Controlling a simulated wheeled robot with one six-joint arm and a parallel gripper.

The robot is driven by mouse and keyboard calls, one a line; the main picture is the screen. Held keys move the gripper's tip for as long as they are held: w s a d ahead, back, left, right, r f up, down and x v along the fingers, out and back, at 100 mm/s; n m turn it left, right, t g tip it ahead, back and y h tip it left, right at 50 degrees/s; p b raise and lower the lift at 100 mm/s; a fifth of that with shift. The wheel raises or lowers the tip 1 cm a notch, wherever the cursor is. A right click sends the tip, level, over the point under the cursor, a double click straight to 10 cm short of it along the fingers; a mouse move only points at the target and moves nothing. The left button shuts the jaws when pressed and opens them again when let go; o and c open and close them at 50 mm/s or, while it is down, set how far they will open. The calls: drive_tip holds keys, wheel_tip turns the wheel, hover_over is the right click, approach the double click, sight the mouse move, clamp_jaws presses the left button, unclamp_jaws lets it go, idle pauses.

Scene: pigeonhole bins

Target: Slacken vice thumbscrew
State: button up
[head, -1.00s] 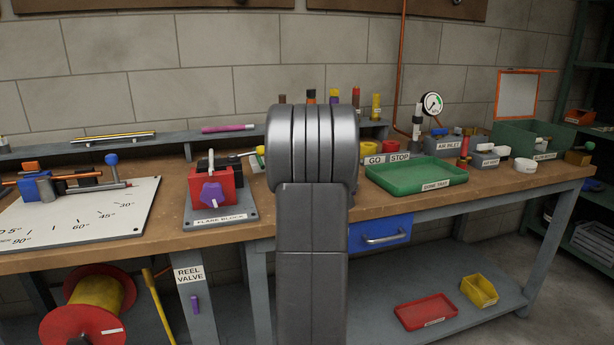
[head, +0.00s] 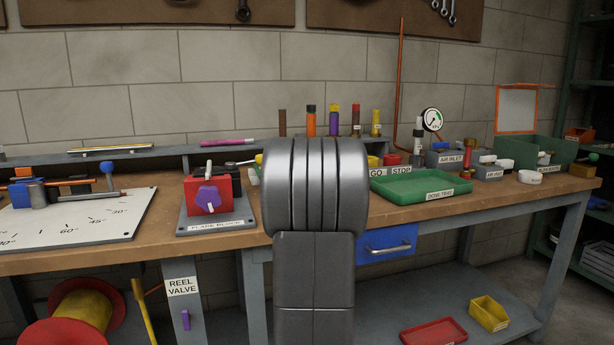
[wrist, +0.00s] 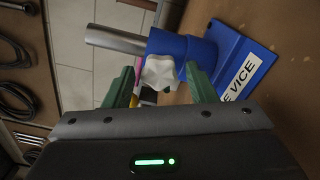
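In the wrist view a blue vice (wrist: 238,62) with a white label partly reading "VICE" holds a grey metal tube (wrist: 115,40). Its white, star-shaped thumbscrew (wrist: 160,73) faces the camera. My gripper (wrist: 159,80) is open, with one green finger on each side of the thumbscrew in the picture. A gap shows beside the left finger; I cannot tell whether the right finger touches the vice. In the head view my arm stands in the middle, and neither my gripper nor this vice can be made out.
In the head view, a red flare block (head: 209,196) with a purple knob stands left of my arm. A green tray (head: 418,190) lies to the right, near the GO/STOP label. Several coloured tubes stand on the back ledge. Tools hang at left in the wrist view (wrist: 15,75).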

drive_tip(key=b+v, duration=0.1)
drive_tip(key=v, duration=0.5)
drive_tip(key=shift+b, duration=0.3)
drive_tip(key=p+v, duration=0.2)
drive_tip(key=v, duration=1.2)
drive_tip(key=shift+w+r, duration=0.1)
drive_tip(key=b+x, duration=0.1)
drive_tip(key=x, duration=1.6)
drive_tip(key=shift+w+a, duration=0.2)
drive_tip(key=shift+w, duration=0.2)
